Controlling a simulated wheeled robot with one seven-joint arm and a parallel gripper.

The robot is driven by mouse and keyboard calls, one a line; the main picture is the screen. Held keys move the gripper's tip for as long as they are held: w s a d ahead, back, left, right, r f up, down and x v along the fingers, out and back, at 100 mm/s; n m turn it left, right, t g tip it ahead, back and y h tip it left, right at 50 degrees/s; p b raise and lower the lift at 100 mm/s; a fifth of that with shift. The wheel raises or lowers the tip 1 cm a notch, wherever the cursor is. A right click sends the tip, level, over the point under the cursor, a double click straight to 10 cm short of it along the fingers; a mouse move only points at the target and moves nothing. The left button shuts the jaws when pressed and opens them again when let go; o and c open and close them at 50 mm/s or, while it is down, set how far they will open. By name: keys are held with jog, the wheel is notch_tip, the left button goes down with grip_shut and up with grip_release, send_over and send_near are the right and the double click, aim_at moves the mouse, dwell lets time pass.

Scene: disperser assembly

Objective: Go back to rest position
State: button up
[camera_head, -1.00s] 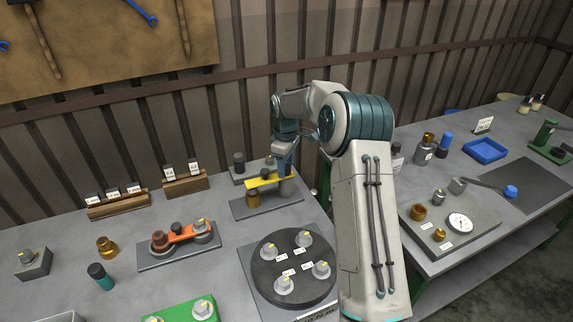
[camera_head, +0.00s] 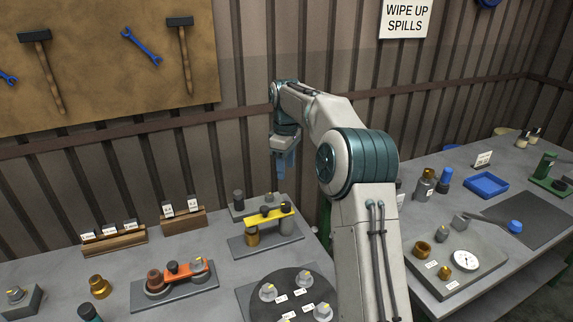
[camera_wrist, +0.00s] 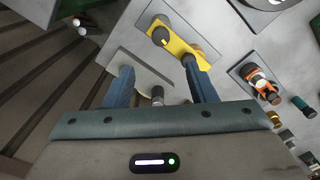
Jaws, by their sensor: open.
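My gripper (camera_head: 281,166) hangs in the air above the back of the left table, fingers pointing down. In the wrist view its two blue fingers (camera_wrist: 160,88) stand apart with nothing held between them. Below it is an assembly with a yellow bridge plate (camera_head: 270,215) on a grey base, resting over a brass cylinder (camera_head: 252,236) and a grey one (camera_head: 287,222).
An orange-plate assembly (camera_head: 185,273) sits to the left. A dark round turntable (camera_head: 262,307) with grey knobs is in front. Wooden label racks (camera_head: 113,242) stand at the back. The right table holds a blue tray (camera_head: 486,184) and a gauge board (camera_head: 480,275). Air around my gripper is free.

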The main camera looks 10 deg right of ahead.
jog(key=shift+r, duration=0.25)
jog(key=s+a+r+m+t, duration=0.1)
jog(key=s+r+m, duration=0.15)
jog(key=s, duration=0.65)
jog(key=s+a+r+m+t, duration=0.1)
jog(key=s+r+m, duration=0.15)
jog(key=s, duration=0.65)
jog(key=s+f+m, duration=0.3)
jog(key=s, duration=0.7)
jog(key=s+d+f+m+t, duration=0.1)
jog(key=s+f+m, duration=0.2)
jog(key=s, duration=0.7)
jog(key=shift+s+d+f, duration=0.25)
jog(key=shift+s+f, duration=0.05)
jog(key=shift+s, duration=0.1)
jog(key=shift+c, duration=0.3)
